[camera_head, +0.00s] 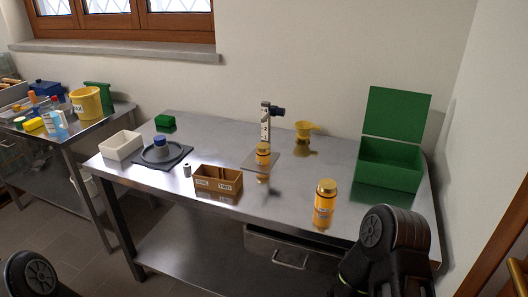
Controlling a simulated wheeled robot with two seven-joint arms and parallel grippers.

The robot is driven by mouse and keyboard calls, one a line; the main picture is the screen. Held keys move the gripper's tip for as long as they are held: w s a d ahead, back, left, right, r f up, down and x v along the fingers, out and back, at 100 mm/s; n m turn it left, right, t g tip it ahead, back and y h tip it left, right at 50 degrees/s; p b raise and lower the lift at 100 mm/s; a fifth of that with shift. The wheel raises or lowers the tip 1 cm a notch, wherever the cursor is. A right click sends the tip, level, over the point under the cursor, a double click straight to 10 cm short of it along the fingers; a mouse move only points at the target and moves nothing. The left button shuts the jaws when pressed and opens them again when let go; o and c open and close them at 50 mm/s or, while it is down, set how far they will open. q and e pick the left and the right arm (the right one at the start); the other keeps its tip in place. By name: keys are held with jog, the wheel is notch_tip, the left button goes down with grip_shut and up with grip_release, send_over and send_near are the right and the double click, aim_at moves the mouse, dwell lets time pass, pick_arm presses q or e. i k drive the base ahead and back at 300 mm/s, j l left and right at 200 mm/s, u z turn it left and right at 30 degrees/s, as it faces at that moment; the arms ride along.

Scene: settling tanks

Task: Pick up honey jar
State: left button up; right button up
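An amber jar with a gold lid and a pale label (325,205) stands upright near the front right of the steel table. A second, smaller amber jar (263,154) stands farther back on a plate beside an upright post. I cannot read either label to tell which holds honey. My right arm is at the lower right, just in front of the table and close to the larger jar, not visibly touching it. Its gripper's fingers cannot be made out. Only a rounded part of my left arm shows at the bottom left; its gripper is out of view.
The steel table (225,158) also holds a green open-lidded box (390,164), a yellow funnel (305,131), a wooden two-part box (217,181), a white bin (121,146) and a dark scale (161,156). A second table with a yellow bucket (86,103) stands left.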

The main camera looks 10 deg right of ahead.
aim_at(262, 160)
jog(key=i+j, duration=0.85)
jog(key=z, duration=1.7)
